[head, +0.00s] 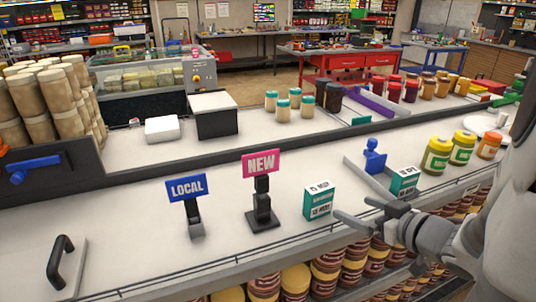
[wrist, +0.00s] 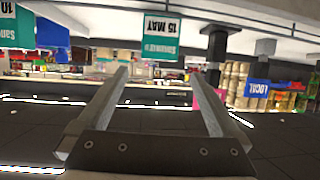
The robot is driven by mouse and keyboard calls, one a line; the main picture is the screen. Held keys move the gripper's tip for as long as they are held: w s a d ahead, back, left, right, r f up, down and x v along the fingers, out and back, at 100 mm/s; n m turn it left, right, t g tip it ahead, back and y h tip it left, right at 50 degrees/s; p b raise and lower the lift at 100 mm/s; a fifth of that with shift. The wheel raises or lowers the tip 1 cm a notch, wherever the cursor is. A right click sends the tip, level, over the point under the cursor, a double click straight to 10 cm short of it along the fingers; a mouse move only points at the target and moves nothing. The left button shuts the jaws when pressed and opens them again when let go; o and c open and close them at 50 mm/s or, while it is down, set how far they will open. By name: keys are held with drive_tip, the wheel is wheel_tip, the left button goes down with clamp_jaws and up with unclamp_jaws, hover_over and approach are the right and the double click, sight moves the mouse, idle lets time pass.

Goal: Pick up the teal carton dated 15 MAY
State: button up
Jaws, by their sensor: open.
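Two teal-and-white cartons stand upright on the white counter in the head view. The left carton (head: 318,200) is just right of the pink NEW sign. The right carton (head: 403,181) stands behind my gripper. In the wrist view, which is upside down, the teal carton dated 15 MAY (wrist: 163,37) is near the middle, beyond my fingertips. The other carton (wrist: 16,28) is cut off at the left edge, and only "10" of its date is readable. My gripper (head: 352,208) is open and empty, its fingers (wrist: 160,74) apart and pointing toward the left carton without visible contact.
The NEW sign (head: 261,164) and blue LOCAL sign (head: 187,187) stand on the counter left of the cartons. A blue stand (head: 374,158) and yellow-lidded jars (head: 437,155) are to the right. Stacked jars (head: 295,280) fill the shelf below the counter's front edge.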

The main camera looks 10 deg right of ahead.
sight(324, 191)
drive_tip(key=x, duration=0.8)
drive_tip(key=shift+w+f, duration=0.15)
drive_tip(key=shift+w, duration=0.15)
drive_tip(key=shift+r+x, duration=0.2)
drive_tip(key=shift+x, duration=0.8)
drive_tip(key=shift+r+x, duration=0.15)
drive_tip(key=shift+x, duration=0.8)
drive_tip(key=shift+r+x, duration=0.2)
drive_tip(key=shift+x, duration=0.8)
drive_tip(key=shift+w+a, duration=0.1)
drive_tip(key=shift+w, duration=0.05)
drive_tip(key=c, duration=1)
drive_tip(key=shift+r, duration=0.15)
